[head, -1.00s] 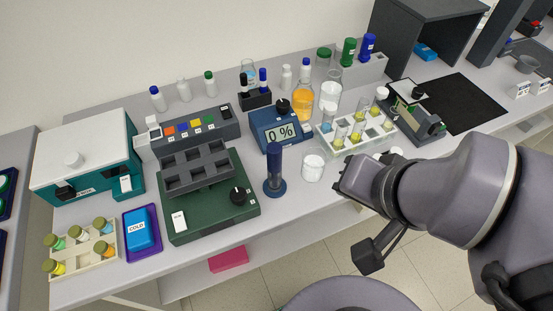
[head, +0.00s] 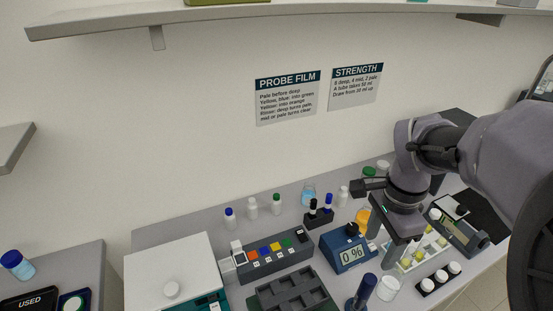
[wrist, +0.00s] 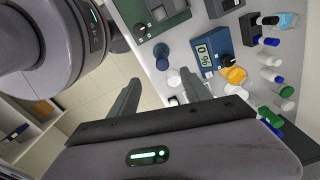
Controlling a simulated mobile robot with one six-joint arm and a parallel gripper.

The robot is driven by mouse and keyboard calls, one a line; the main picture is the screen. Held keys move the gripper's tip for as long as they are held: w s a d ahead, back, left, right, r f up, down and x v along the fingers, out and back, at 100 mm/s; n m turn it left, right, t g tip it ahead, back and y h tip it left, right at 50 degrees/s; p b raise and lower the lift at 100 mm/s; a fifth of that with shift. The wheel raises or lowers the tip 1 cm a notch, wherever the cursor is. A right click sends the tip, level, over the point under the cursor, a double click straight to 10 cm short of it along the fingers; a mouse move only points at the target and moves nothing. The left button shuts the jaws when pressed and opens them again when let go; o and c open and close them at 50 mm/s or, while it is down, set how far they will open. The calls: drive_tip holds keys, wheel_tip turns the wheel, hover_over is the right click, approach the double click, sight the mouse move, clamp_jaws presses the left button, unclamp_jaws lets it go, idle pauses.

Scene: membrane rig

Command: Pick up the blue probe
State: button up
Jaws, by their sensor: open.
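No object is labelled as the blue probe, so I cannot tell for certain which blue thing it is. A dark blue upright cylinder (head: 362,290) stands at the front of the bench, cut by the lower edge of the head view; the wrist view shows it from above (wrist: 162,57). A blue-capped vial (head: 328,201) stands in a small black block (head: 318,219) further back. My gripper (head: 383,254) is open and empty, pointing down near the yellow-vial rack. In the wrist view its fingers (wrist: 159,87) are apart with nothing between them.
A blue meter reading 0 % (head: 348,251) stands left of my gripper. The vial rack (head: 405,266) and a white beaker (head: 388,289) are close to it. A console with coloured keys (head: 270,258) is further left. A wall shelf (head: 300,12) runs overhead.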

drive_tip(key=b, duration=0.3)
hover_over(371, 278)
drive_tip(key=s, duration=0.1)
wheel_tip(371, 278, down, 7)
drive_tip(key=shift+s+a+f, duration=0.1)
drive_tip(key=shift+f, duration=0.1)
drive_tip(key=f+b, duration=0.1)
drive_tip(key=f, duration=0.2)
drive_tip(key=f+b, duration=0.1)
drive_tip(key=f, duration=0.3)
drive_tip(key=w+f+b, duration=0.1)
drive_tip(key=f, duration=0.2)
drive_tip(key=shift+f, duration=0.25)
drive_tip(key=shift+r, duration=0.1)
drive_tip(key=shift+c, duration=0.3)
drive_tip(key=c, duration=1.2)
drive_tip(key=shift+o, duration=0.2)
